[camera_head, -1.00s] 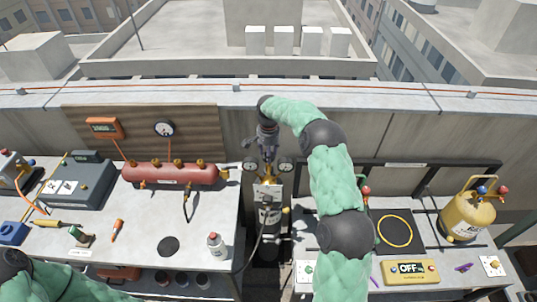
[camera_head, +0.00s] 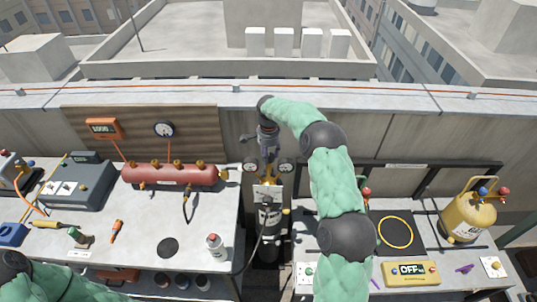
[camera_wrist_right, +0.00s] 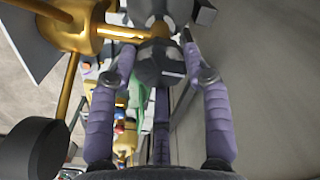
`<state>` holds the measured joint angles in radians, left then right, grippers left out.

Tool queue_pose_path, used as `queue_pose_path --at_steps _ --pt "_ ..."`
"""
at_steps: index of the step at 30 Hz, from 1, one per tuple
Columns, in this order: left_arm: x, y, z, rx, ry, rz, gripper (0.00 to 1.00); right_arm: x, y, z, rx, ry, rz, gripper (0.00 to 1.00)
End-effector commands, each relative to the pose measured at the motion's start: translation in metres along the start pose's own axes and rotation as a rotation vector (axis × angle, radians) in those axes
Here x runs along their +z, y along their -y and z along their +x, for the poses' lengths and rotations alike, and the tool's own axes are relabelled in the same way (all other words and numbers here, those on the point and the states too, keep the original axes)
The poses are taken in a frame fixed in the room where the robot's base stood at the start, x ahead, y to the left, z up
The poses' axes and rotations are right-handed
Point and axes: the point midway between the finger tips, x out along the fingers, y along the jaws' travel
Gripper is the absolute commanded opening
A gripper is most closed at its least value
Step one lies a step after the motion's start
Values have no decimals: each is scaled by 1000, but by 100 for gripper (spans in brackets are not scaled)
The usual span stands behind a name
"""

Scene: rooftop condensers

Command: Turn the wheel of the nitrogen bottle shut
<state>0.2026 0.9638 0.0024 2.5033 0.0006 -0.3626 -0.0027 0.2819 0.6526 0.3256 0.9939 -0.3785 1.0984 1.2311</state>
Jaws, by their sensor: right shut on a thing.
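The nitrogen bottle (camera_head: 268,222) stands upright in the gap between the two benches, dark with a pale label. Its brass regulator carries two round gauges (camera_head: 286,165). My right gripper (camera_head: 268,152) reaches down over the bottle's top and hides most of the valve there. In the right wrist view, a dark round wheel (camera_wrist_right: 160,63) sits between the two fingers of my right gripper (camera_wrist_right: 158,60), which are shut on it. Brass valve parts (camera_wrist_right: 85,25) show beside it. My left arm shows at the lower left, its gripper out of view.
The left bench holds a red manifold (camera_head: 170,174), a grey case (camera_head: 77,184) and small tools. The right bench holds a yellow cylinder (camera_head: 468,216), a black mat (camera_head: 378,228) and a yellow box (camera_head: 410,273) reading OFF. A wall runs behind the bottle.

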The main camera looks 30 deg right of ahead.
Motion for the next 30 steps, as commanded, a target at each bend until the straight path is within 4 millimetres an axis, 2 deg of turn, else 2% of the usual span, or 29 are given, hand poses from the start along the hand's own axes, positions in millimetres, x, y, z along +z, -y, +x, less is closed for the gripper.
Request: queue_pose_path --at_steps 3,4,6,16,20,23,30 --pt "0 0 0 0 0 0 40 0 -1 2 4 1 1 16" --pt "0 0 0 0 0 0 40 0 -1 2 4 1 1 55" --pt "0 0 0 0 0 0 40 0 -1 2 4 1 0 73" --pt "0 0 0 0 0 0 40 0 0 0 1 0 0 73" --pt "0 0 0 0 0 0 40 0 0 -8 -1 -1 0 73" --pt "0 0 0 0 0 0 40 -1 1 -21 -3 -2 -1 73" --pt "0 0 0 0 0 0 40 -1 1 -69 -3 -1 0 73"
